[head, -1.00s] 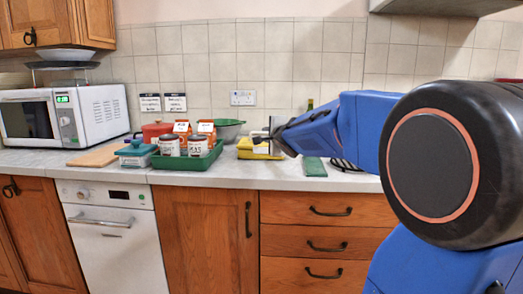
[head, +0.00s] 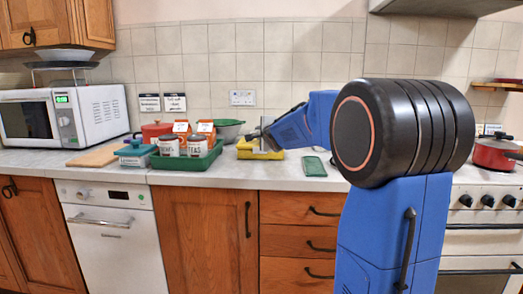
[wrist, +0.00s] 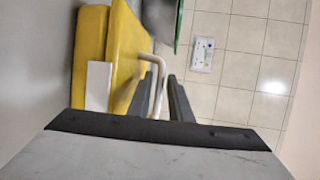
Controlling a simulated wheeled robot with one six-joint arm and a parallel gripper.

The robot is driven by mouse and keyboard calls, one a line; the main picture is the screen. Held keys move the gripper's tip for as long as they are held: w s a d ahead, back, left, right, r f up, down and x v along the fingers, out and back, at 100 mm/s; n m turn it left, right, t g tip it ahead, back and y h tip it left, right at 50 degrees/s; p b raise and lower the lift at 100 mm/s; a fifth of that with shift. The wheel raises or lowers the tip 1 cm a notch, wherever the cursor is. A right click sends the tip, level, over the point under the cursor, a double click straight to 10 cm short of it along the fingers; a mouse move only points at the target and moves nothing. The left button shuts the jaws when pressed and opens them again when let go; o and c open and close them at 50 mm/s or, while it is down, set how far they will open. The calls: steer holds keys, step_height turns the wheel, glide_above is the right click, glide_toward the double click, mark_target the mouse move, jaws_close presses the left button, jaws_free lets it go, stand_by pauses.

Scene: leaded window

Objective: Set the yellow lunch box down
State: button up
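I see gaps beside the handle, so the fingers do not look clamped.
A green tray (head: 188,175) with labelled canisters stands left of the lunch box, with a green bowl (head: 228,129) behind. A flat green item (head: 314,166) lies to the right. A red pot (head: 492,154) is on the stove. Bare counter (head: 245,174) runs along the front.

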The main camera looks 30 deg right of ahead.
steer(key=shift+w+d+f, duration=0.15)
steer(key=shift+w+d, duration=0.05)
steer(key=shift+w, duration=0.5)
jaws_close()
stand_by(0.9)
